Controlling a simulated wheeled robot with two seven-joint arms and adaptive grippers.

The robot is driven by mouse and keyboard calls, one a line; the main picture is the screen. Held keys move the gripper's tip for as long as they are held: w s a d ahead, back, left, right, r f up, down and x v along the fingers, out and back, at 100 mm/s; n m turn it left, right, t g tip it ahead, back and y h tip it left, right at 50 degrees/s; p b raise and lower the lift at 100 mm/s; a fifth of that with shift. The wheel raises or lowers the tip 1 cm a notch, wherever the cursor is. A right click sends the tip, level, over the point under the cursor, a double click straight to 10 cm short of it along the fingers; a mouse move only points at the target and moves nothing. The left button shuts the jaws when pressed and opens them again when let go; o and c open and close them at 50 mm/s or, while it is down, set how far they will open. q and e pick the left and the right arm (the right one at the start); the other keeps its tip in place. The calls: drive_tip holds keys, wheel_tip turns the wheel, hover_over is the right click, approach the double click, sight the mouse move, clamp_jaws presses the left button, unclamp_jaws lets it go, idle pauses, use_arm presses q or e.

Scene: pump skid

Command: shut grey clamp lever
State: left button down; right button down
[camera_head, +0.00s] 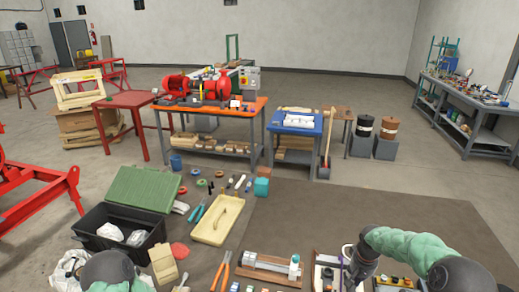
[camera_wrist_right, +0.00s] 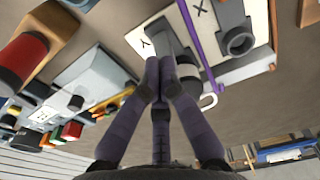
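My right gripper (camera_head: 355,277) is low in the head view, over a board with a white panel (camera_head: 326,274) at the mat's near edge. In the wrist view its fingers (camera_wrist_right: 162,66) come together at the tips, with nothing clearly held between them. Just beyond the tips is a grey block-like part (camera_wrist_right: 166,38) on the white panel (camera_wrist_right: 146,42); whether they touch is unclear. A grey round fitting (camera_wrist_right: 236,38) stands to the right, past a purple strip (camera_wrist_right: 199,45). I cannot tell which grey part is the clamp lever. My left gripper is not in view.
A wooden board with grey parts (camera_head: 270,267) lies left of the right gripper. Orange-handled pliers (camera_head: 222,268), a cream tray (camera_head: 216,220) and a black case (camera_head: 119,230) are further left. The brown mat (camera_head: 370,215) beyond is clear.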

sight(355, 288)
drive_tip(key=s+f, duration=0.1)
drive_tip(key=s+f+g, duration=0.1)
drive_tip(key=f, duration=0.1)
drive_tip(key=shift+s+a+f, duration=0.1)
drive_tip(key=shift+a, duration=0.3)
drive_tip(key=shift+w+d, duration=0.15)
drive_tip(key=shift+w, duration=0.3)
wheel_tip(355, 288, up, 6)
drive_tip(key=p, duration=0.3)
drive_tip(key=shift+r+p, duration=0.25)
drive_tip(key=shift+p, duration=0.1)
drive_tip(key=shift+d, duration=0.1)
